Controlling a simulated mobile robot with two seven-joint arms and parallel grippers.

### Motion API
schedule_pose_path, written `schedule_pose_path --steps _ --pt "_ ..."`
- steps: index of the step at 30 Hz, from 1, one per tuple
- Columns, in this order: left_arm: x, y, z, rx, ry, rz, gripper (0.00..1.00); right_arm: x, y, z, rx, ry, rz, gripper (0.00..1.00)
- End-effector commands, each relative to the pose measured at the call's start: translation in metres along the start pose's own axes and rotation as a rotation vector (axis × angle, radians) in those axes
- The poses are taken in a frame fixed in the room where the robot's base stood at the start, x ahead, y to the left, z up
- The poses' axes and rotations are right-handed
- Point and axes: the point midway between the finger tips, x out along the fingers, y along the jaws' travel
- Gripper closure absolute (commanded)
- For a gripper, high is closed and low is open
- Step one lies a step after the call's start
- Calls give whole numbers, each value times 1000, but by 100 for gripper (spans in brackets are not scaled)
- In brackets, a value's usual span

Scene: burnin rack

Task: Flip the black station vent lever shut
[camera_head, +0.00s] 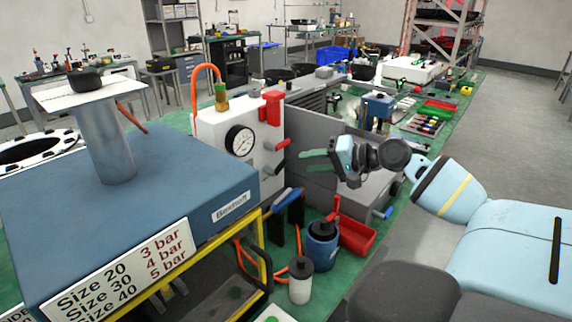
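A white station box (215,135) with a round gauge (240,141) stands left of centre. A dark grey unit (365,196) with a blue handle (382,213) sits to the right. I cannot tell which of these handles is the black station's vent lever. My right gripper (308,162) comes in from the right, in front of the grey panel. Its fingers point left and stand apart, with nothing between them. My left gripper is out of view.
A blue cabinet (160,185) with a pressure sign (120,270) fills the left front. An orange hose (206,70) loops above the white box. A blue pot (321,250), a white bottle (300,284) and a red bin (355,236) stand below the gripper.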

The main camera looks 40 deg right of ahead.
Motion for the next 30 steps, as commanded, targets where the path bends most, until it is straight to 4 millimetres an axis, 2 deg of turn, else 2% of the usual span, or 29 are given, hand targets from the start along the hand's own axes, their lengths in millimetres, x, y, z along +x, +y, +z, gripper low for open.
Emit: schedule_pose_path --steps 6,18,30 --pt "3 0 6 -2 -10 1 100 23 1 0 -4 1 3 65" --pt "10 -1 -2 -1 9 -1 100 60 0 -1 0 2 -1 65" --pt "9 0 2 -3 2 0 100 73 0 0 0 1 1 65"
